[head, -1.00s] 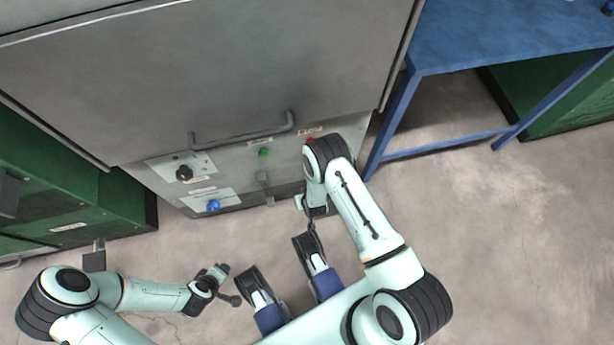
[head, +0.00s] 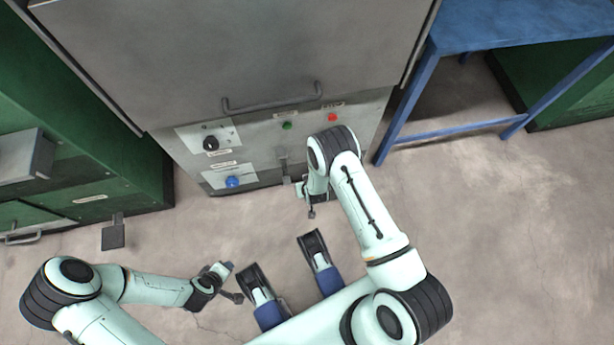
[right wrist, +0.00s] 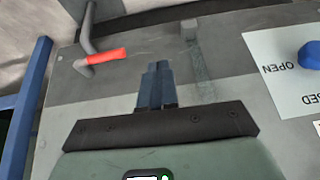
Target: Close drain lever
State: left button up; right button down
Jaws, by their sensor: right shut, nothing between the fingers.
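A lever with a red grip on a grey bent arm (right wrist: 105,56) shows at upper left in the right wrist view. In the head view I cannot make it out; my right arm covers part of the machine's lower front there. My right gripper (head: 311,213) is in front of the machine's lower panel; the right wrist view shows its fingers (right wrist: 155,70) together and empty. They are apart from the red lever, to its right in that picture. My left gripper (head: 237,297) hangs low at left, away from the machine; its jaw opening is too small to judge.
The grey machine (head: 240,60) has a bar handle (head: 270,104), a black knob (head: 211,143), green (head: 287,125) and red (head: 332,117) buttons and a blue knob (head: 232,181). A blue table (head: 520,30) stands right, a green cabinet (head: 120,185) left. Floor at right is clear.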

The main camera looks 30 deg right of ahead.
pick_arm(q)
jog(key=shift+s+a, duration=0.3)
jog(key=shift+a, duration=0.1)
pick_arm(e)
jog(key=shift+s+a+r, duration=0.1)
jog(key=shift+a+r, duration=0.1)
jog(key=shift+a, duration=0.2)
